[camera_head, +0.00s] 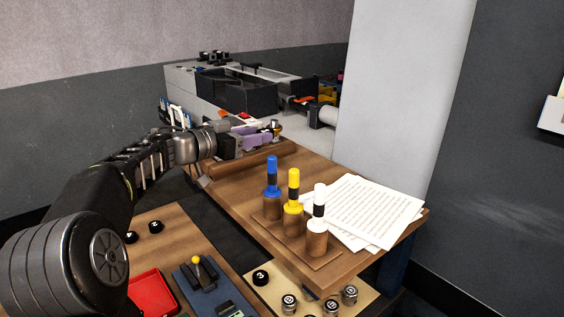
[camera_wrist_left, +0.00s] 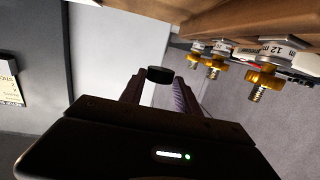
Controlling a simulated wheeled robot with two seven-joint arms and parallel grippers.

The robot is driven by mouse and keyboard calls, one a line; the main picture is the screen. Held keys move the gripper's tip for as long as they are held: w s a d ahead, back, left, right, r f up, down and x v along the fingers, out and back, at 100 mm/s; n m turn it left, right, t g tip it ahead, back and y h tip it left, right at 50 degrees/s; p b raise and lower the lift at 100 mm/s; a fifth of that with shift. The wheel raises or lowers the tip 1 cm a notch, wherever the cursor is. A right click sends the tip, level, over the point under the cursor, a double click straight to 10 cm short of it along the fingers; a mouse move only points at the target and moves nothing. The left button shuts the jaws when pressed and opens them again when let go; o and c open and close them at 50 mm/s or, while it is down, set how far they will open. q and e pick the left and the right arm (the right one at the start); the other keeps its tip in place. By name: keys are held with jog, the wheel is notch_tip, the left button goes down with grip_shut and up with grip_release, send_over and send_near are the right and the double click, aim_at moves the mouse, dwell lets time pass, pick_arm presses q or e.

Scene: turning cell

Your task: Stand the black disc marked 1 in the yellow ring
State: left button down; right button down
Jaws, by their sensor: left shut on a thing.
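My left gripper (camera_head: 262,139) reaches over the far end of the wooden bench (camera_head: 225,185). In the left wrist view the left gripper (camera_wrist_left: 158,83) is shut on a small black disc (camera_wrist_left: 160,74) between its fingertips. The disc's marking cannot be read, and the disc cannot be made out in the head view. I cannot pick out a yellow ring for certain; a yellow-handled piece with a yellow collar (camera_head: 293,206) stands in a wooden block. My right gripper is not in view.
Blue (camera_head: 272,170) and white (camera_head: 319,200) handled pieces stand beside the yellow one. Papers (camera_head: 370,210) lie to their right. Brass-coloured threaded fittings (camera_wrist_left: 265,82) are close in the wrist view. A red tray (camera_head: 152,294), a black disc (camera_head: 261,277) and a joystick box (camera_head: 205,285) are in front.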

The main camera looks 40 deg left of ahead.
pick_arm(q)
send_over(256, 179)
notch_tip(256, 179, down, 4)
jog(key=shift+f+b, duration=0.25)
jog(key=shift+b, duration=0.2)
jog(key=shift+f, duration=0.15)
jog(key=shift+f+b, duration=0.3)
jog(key=shift+f, duration=2.2)
jog(key=shift+f, duration=0.1)
jog(key=shift+f, duration=0.1)
jog(key=c, duration=0.9)
grip_release()
jog(key=shift+o, duration=0.2)
